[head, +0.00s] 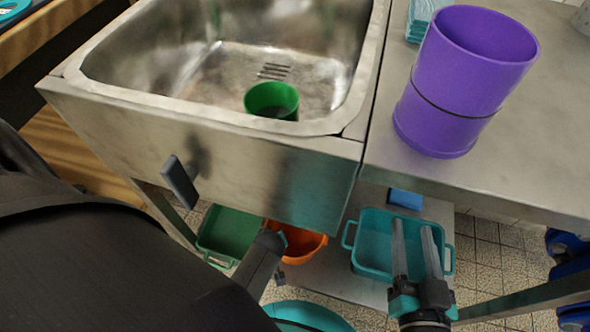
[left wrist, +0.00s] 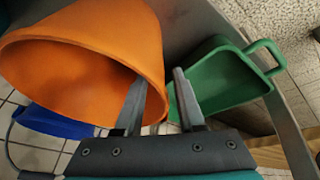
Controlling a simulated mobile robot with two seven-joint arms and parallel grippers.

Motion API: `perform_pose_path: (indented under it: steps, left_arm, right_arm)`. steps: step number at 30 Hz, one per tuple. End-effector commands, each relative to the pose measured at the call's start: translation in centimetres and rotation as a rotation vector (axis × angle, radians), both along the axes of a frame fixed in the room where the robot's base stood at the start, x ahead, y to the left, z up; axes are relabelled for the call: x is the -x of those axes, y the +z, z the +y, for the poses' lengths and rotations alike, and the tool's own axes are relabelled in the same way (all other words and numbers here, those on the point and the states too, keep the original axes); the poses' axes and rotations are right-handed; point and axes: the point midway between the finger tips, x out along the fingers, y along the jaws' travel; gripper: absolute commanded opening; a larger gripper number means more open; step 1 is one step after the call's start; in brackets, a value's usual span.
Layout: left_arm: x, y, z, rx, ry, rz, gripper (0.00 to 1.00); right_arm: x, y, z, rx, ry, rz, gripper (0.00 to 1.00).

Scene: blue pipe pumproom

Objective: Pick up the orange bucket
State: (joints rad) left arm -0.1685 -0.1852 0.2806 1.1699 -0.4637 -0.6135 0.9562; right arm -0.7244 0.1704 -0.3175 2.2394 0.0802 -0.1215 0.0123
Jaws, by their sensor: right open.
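The orange bucket (head: 302,247) is partly visible below the sink in the head view, with my dark left arm in front of it. In the left wrist view the bucket (left wrist: 100,40) is large and close, its mouth facing the camera. My left gripper (left wrist: 160,76) is open, with its fingers apart at the bucket's right-hand wall. One finger overlaps the bucket's mouth and the other is beside its outside; contact cannot be told. My right gripper (head: 413,228) is open and empty, over the teal tub in the head view.
A green tub (head: 228,232) stands left of the bucket, and the teal tub (head: 372,228) stands right of it. The steel sink (head: 245,160) overhangs them and holds a green cup (head: 272,101). A purple container (head: 465,80) stands on the counter.

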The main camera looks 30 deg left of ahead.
Motion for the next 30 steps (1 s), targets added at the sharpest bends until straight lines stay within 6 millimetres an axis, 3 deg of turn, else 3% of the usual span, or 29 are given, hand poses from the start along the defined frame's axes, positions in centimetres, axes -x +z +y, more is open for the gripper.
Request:
perform_pose_path:
  steps: [13,23,30]
  left_arm:
    - [0.01,-0.22,-0.12,0.0,0.001,0.0,0.37]
    - [0.0,-0.23,-0.11,0.0,0.001,0.0,0.0]
    - [-0.01,-0.22,-0.1,0.0,0.001,0.0,0.0]
  right_arm:
    - [0.24,0.34,0.25,-0.026,-0.002,-0.039,0.5]
    - [0.24,0.31,0.24,-0.026,-0.002,-0.038,0.5]
    - [0.24,0.3,0.24,-0.025,-0.002,-0.037,0.5]
